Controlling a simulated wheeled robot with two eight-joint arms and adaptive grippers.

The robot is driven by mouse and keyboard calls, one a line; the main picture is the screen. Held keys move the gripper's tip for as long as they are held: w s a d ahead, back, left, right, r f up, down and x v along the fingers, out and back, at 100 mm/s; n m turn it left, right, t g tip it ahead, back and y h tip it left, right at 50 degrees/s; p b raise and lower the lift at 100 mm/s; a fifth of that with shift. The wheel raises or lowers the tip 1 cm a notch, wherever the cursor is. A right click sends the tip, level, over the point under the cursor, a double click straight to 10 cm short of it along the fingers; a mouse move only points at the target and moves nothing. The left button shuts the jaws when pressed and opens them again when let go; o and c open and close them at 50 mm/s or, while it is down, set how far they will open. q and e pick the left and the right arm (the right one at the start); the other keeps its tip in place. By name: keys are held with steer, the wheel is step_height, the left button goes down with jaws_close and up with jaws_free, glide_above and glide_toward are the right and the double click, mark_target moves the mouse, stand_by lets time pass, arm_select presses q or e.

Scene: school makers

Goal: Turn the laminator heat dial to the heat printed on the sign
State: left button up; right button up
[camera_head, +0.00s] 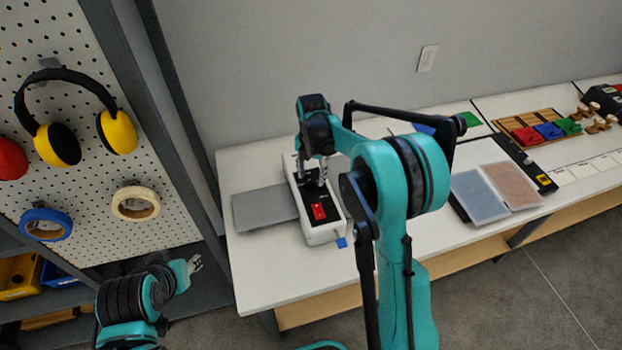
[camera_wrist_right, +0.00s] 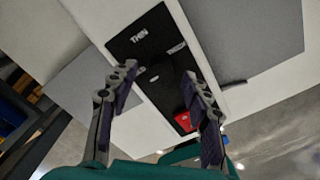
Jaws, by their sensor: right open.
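The laminator is a white box with a black top panel and a red switch; it stands on the white table (camera_head: 260,270) in the head view, and its white body shows at its front end (camera_head: 325,234). My right gripper (camera_head: 318,182) points down over the black panel. In the right wrist view, the open right fingers (camera_wrist_right: 158,78) straddle the panel (camera_wrist_right: 130,40), which carries the word THIN. The red switch (camera_wrist_right: 183,121) is beside the right finger. The dial is too dark to make out between the fingers. My left gripper (camera_head: 194,264) is at lower left, away from the laminator. I cannot make out a heat sign.
A grey sheet (camera_head: 262,208) lies left of the laminator. Blue and orange sheets (camera_head: 510,185) lie to the right, with a black bar (camera_head: 525,160) and coloured blocks behind. A pegboard with earmuffs (camera_head: 62,142) and tape rolls (camera_head: 135,203) stands at the left.

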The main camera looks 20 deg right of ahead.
steer(key=shift+f, duration=0.6)
steer(key=shift+c, duration=0.3)
jaws_close()
